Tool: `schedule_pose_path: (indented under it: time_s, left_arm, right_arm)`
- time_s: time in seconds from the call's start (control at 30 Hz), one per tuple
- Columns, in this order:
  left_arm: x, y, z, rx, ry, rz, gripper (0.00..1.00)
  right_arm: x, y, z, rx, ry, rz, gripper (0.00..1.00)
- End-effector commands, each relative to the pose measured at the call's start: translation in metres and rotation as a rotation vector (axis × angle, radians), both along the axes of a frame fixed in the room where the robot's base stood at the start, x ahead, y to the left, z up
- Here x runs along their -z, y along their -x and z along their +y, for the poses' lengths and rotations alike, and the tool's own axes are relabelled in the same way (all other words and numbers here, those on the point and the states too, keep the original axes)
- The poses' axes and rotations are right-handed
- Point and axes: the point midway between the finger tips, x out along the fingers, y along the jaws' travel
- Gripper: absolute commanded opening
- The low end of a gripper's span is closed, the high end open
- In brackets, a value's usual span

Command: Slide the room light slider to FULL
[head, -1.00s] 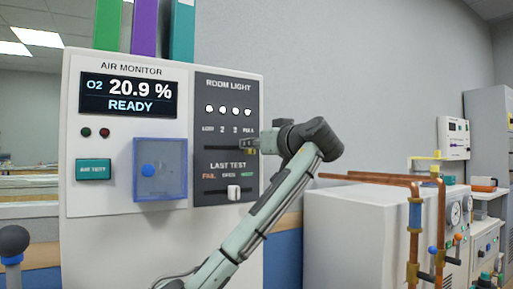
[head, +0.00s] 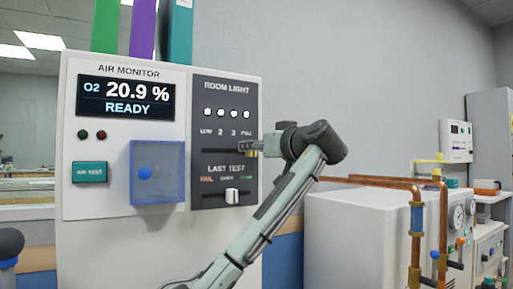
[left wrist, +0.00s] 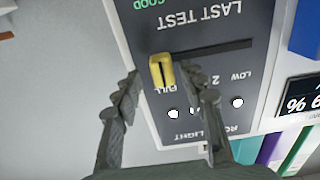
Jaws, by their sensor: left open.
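The room light slider has a small yellow knob (head: 251,153) at the right end of its dark slot, under the FULL label on the grey panel (head: 225,100). In the left wrist view, which is upside down, the yellow knob (left wrist: 161,70) stands at the slot's FULL end. My left gripper (head: 260,147) is at the panel's right edge by the knob. In the left wrist view its fingers (left wrist: 168,90) are apart, one on each side of the knob and a little short of it, with no clear contact. My right gripper is not in view.
Below is the LAST TEST slider with a white knob (head: 232,196). A blue clear cover (head: 158,172) and a teal AIR TEST button (head: 89,172) are to the left. Copper pipes (head: 375,182) and a white machine (head: 350,235) stand to the right of my arm.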

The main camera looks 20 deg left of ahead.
Motion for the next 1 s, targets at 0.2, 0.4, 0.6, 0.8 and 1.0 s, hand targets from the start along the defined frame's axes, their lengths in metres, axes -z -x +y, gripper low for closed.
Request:
schedule_pose_path:
  time_s: [0.2,0.4,0.6,0.8,1.0]
  left_arm:
    - [0.000,0.017,-0.019,0.005,0.001,-0.001,0.41]
    - [0.000,0.048,-0.050,0.007,0.001,-0.002,0.41]
    - [0.000,0.073,-0.075,0.005,0.000,0.000,0.41]
    - [0.000,0.084,-0.085,0.003,0.001,-0.001,0.41]
    - [0.000,0.085,-0.086,0.002,0.000,0.000,0.41]
  right_arm:
    - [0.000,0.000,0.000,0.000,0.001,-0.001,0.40]
    - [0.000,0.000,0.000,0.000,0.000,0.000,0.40]
    - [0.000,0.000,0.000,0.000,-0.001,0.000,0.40]
    - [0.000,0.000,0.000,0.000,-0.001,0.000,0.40]
    - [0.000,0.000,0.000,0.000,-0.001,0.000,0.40]
